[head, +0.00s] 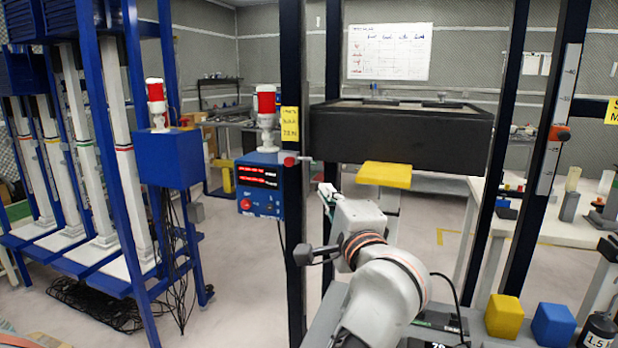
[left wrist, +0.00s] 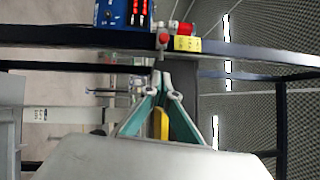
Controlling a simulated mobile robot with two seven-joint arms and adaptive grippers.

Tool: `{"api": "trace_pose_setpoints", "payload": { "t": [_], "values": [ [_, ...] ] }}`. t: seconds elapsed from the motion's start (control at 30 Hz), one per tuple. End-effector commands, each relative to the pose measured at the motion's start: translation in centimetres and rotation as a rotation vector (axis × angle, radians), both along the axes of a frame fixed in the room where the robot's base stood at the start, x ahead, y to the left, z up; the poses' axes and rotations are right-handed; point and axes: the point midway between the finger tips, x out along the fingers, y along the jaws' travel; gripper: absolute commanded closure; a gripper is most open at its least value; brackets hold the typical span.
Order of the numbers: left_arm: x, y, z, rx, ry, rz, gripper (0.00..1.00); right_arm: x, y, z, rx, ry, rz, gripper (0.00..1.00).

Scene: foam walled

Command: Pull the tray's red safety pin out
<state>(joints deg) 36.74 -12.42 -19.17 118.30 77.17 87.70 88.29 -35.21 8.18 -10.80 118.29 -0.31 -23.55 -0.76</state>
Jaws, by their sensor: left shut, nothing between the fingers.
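The red safety pin (head: 290,160) shows its round red head at the dark upright post, left of the black tray (head: 400,135). In the left wrist view the red pin head (left wrist: 163,38) stands on the dark beam, just beyond my fingertips. My left gripper (head: 326,189) is right of and below the pin in the head view, apart from it. In the left wrist view its teal fingers (left wrist: 164,74) meet at the tips, shut and empty. The pin's shaft is mostly hidden. My right gripper is not in view.
A blue control box (head: 260,185) with red displays and a red-white beacon stands left of the post. A yellow block (head: 385,175) sits under the tray. Dark uprights flank the tray.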

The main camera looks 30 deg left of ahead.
Motion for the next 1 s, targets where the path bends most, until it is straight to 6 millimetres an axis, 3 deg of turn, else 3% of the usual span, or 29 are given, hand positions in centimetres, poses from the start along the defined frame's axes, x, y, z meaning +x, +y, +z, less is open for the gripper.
{"api": "trace_pose_setpoints", "payload": {
  "t": [0.57,0.73,1.0],
  "values": [
    [6.5,7.6,1.3,0.005,-0.001,0.004,1.00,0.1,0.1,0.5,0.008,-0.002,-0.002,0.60],
    [6.1,9.9,1.7,0.004,-0.001,0.004,1.00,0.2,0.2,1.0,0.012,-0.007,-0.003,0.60],
    [6.1,11.2,1.7,0.002,0.001,0.002,1.00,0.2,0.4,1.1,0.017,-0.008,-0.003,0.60]
  ]
}}
